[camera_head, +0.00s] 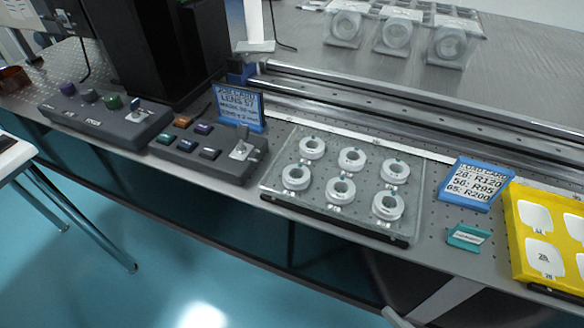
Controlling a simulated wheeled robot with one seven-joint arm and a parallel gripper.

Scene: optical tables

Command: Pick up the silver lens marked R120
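Several silver ring-shaped lenses sit in two rows on a clear tray (330,212) at the table's front edge. The back row holds a left lens (312,148), a middle lens (352,159) and a right lens (395,172). The front row holds a left lens (296,177), a middle lens (341,190) and a right lens (387,206). Small labels lie by them, too small to read, so I cannot tell which is R120. A blue card (474,184) right of the tray appears to read 28: R120, 56: R95, 65: R200. My gripper is not in view.
A yellow tray (513,232) with white numbered compartments stands at the right, near a small teal block (468,236). Two control boxes, the left one (100,125) and the right one (210,152), and a standing blue card (238,108) are left. A metal rail (400,110) runs behind.

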